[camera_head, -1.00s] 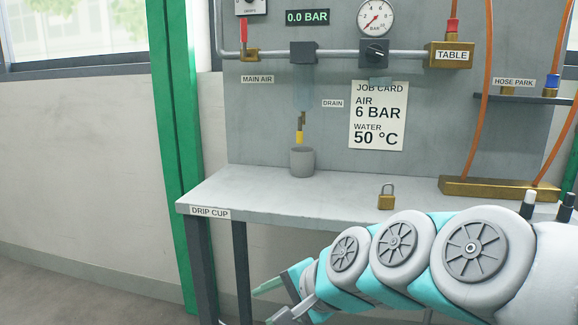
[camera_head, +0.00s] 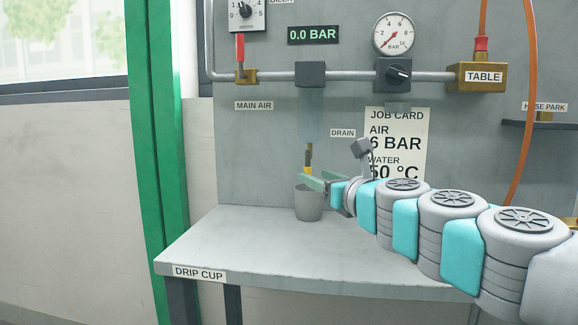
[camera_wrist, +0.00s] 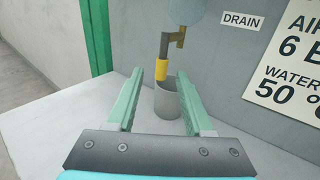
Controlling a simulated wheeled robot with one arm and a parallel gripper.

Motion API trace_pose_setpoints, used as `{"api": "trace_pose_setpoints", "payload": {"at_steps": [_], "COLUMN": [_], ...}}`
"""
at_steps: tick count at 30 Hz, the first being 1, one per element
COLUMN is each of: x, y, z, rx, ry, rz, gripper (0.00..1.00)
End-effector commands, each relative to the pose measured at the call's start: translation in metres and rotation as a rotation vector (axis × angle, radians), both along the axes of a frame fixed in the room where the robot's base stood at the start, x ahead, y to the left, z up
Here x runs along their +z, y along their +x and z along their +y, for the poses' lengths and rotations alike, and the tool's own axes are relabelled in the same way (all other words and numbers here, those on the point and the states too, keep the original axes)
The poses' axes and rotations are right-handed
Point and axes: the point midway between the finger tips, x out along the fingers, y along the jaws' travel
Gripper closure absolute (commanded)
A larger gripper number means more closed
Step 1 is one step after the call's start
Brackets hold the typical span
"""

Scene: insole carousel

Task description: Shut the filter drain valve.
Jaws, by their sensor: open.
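The filter drain valve (camera_wrist: 163,68) hangs under the clear filter bowl (camera_head: 311,115). It has a brass-brown stem with a small side piece and a yellow lower part pointing down. In the head view the valve's yellow part (camera_head: 308,161) shows just above my gripper. My gripper (camera_head: 308,181) is open and empty, its green fingers pointing toward the valve. In the wrist view the fingers (camera_wrist: 160,77) lie to either side of the valve, which is ahead of them; I see no contact. The grey drip cup (camera_wrist: 168,102) stands below the valve, partly hidden by my fingers in the head view.
The bench top (camera_head: 240,245) is clear around the cup. A wall panel behind carries the air pipe (camera_head: 350,76), a pressure gauge (camera_head: 394,34), a job card (camera_head: 405,135) and the DRAIN label (camera_head: 343,133). A display (camera_head: 313,35) reads 0.0 BAR.

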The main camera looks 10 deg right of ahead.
Motion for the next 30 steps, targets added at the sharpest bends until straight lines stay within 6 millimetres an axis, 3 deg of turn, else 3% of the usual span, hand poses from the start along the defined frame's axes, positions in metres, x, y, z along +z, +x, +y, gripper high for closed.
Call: {"api": "trace_pose_setpoints", "payload": {"at_steps": [7, 21, 30], "x": [-0.001, -0.002, 0.0], "y": [0.012, 0.069, 0.076], "z": [0.001, 0.018, 0.019], "rx": [-0.005, -0.004, -0.006], "ry": [0.016, 0.012, 0.013], "rz": [0.003, 0.005, 0.002], "gripper": [0.48, 0.48, 0.48]}}
